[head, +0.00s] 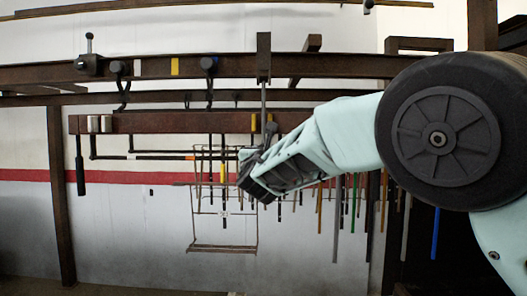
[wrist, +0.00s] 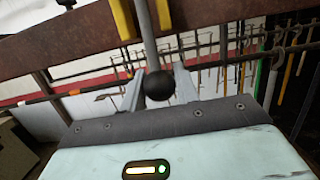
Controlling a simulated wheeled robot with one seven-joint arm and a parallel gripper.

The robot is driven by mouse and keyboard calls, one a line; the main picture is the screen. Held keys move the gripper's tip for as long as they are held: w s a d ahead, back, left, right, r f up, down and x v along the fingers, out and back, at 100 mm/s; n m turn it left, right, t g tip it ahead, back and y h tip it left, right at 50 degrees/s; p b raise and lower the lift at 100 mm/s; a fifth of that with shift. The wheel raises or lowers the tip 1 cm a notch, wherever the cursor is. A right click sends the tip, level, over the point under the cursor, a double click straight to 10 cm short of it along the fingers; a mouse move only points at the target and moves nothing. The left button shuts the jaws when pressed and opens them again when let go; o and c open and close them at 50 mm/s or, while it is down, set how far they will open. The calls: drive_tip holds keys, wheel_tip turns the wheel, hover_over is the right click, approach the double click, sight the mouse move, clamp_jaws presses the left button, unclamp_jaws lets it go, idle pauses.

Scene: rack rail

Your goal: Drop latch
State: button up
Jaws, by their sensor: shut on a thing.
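A thin grey latch rod (head: 263,103) hangs from a dark bracket on the upper rail and runs down in front of the lower beam. In the wrist view the rod (wrist: 148,40) ends in a black ball knob (wrist: 160,86). My gripper (head: 250,154) reaches in from the right at the rod's lower end. In the wrist view its two pale fingers (wrist: 160,88) stand on either side of the knob, shut on it. Yellow marks (wrist: 122,18) show on the beam beside the rod. In the head view my gripper hides the knob.
The dark upper rail (head: 220,65) carries black hooks and a knobbed clamp (head: 88,62) at left. The lower beam (head: 160,122) crosses behind the rod. A wire basket (head: 222,247) hangs just left of my gripper. Several rods and tools (head: 337,215) hang below and to the right.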

drive_tip(key=shift+w+d+f, duration=0.1)
drive_tip(key=shift+w, duration=2.05)
drive_tip(key=o, duration=0.9)
drive_tip(key=s+b, duration=0.5)
drive_tip(key=s, duration=0.1)
drive_tip(key=shift+s+f, duration=0.1)
drive_tip(key=shift+f, duration=0.1)
drive_tip(key=shift+s+r, duration=0.15)
drive_tip(key=shift+s, duration=0.25)
